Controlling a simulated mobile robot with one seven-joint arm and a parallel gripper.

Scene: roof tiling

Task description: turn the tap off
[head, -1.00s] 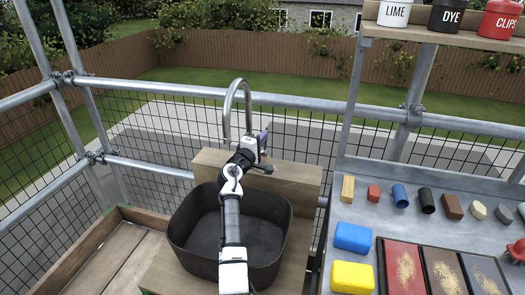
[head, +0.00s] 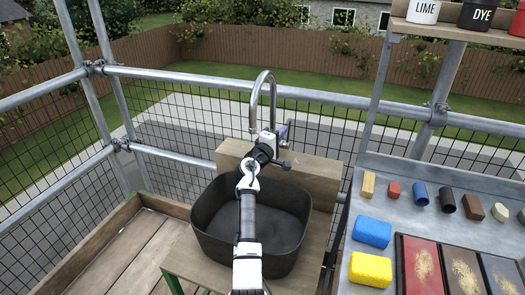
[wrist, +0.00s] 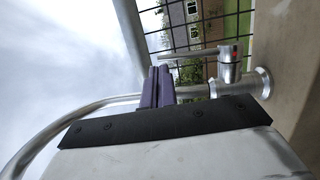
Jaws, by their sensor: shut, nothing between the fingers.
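The tap has a tall curved metal spout (head: 264,92) rising behind the black basin (head: 290,205). In the wrist view the tap body (wrist: 229,66) has a small red mark, and its thin lever (wrist: 188,54) points left. My gripper (wrist: 157,72) has purple fingers, shut together and empty. The fingertips lie just below the lever's free end in the wrist picture; whether they touch it I cannot tell. In the head view my gripper (head: 285,134) is beside the spout, and my arm hides the tap's base. I cannot make out any running water.
A wooden block (head: 318,172) stands behind the basin. At right, a grey bench (head: 385,204) carries blue and yellow sponges, small coloured pieces and trays, with a shelf of pots above. Scaffold rails (head: 200,83) and mesh close off the back.

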